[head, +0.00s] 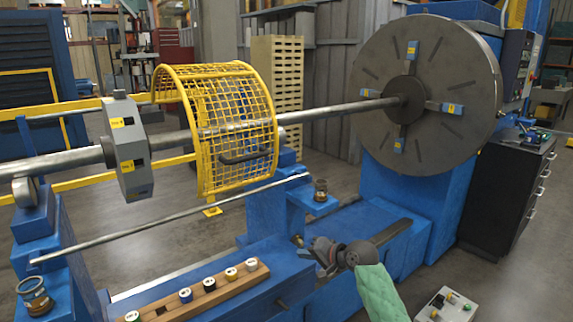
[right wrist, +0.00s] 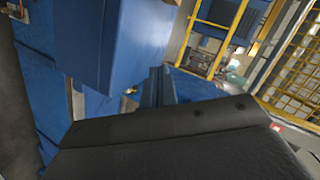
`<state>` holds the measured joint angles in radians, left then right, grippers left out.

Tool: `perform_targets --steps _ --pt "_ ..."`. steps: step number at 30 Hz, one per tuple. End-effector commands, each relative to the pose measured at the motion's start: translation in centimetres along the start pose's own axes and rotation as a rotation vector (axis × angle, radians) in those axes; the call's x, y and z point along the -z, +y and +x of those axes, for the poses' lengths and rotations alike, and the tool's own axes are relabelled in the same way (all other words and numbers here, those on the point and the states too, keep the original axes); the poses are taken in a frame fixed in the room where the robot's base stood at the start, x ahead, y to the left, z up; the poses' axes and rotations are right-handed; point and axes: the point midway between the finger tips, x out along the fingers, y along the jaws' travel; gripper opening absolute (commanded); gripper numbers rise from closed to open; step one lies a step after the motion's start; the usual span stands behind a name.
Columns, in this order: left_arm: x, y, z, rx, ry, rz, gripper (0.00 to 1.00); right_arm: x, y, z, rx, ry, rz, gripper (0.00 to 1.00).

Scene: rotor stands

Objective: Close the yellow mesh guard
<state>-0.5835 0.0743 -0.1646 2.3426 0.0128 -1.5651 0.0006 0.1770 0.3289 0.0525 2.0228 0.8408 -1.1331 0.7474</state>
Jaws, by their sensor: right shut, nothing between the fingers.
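The yellow mesh guard (head: 233,100) arches over the long steel shaft (head: 335,111) in the head view. Its curved front hangs down on the near side of the shaft, with a dark handle (head: 246,157) low on it. Yellow mesh also shows at the right edge of the right wrist view (right wrist: 300,65). My right gripper (head: 322,252) is shut and empty, below and to the right of the guard, well apart from the handle. In the right wrist view a dark surface fills the foreground and I cannot make out the fingertips. My left gripper is not in view.
A large round faceplate (head: 455,90) stands at the right end of the shaft. A grey block (head: 125,150) sits on the shaft left of the guard. A thin rod (head: 170,217) crosses in front. A wooden rack (head: 225,292) with several small cylinders lies at the near edge.

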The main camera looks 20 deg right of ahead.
Motion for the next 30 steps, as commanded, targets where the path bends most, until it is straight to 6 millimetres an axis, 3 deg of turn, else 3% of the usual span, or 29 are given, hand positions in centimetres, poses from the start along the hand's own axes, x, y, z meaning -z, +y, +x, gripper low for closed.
perform_targets --steps 1,6,9,13,16,21,26,30 --pt "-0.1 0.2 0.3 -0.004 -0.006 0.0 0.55 2.4 -1.6 -0.2 0.038 0.017 0.033 0.0" --pt "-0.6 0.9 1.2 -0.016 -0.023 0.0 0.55 10.1 -7.0 -1.6 0.189 0.053 0.181 0.0" --pt "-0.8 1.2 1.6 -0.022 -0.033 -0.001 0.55 14.2 -10.1 -3.0 0.275 0.064 0.263 0.0" --pt "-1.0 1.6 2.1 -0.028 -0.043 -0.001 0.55 18.2 -13.1 -4.7 0.363 0.069 0.347 0.0" --pt "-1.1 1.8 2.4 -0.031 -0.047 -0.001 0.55 20.1 -14.5 -5.6 0.407 0.069 0.387 0.0" --pt "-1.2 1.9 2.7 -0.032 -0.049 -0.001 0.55 21.1 -15.4 -6.0 0.431 0.067 0.411 0.0" --pt "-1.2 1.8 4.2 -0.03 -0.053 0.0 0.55 21.3 -16.0 -5.0 0.432 0.067 0.412 0.0" --pt "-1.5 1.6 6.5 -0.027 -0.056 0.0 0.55 21.5 -16.7 -3.4 0.431 0.066 0.413 0.0"
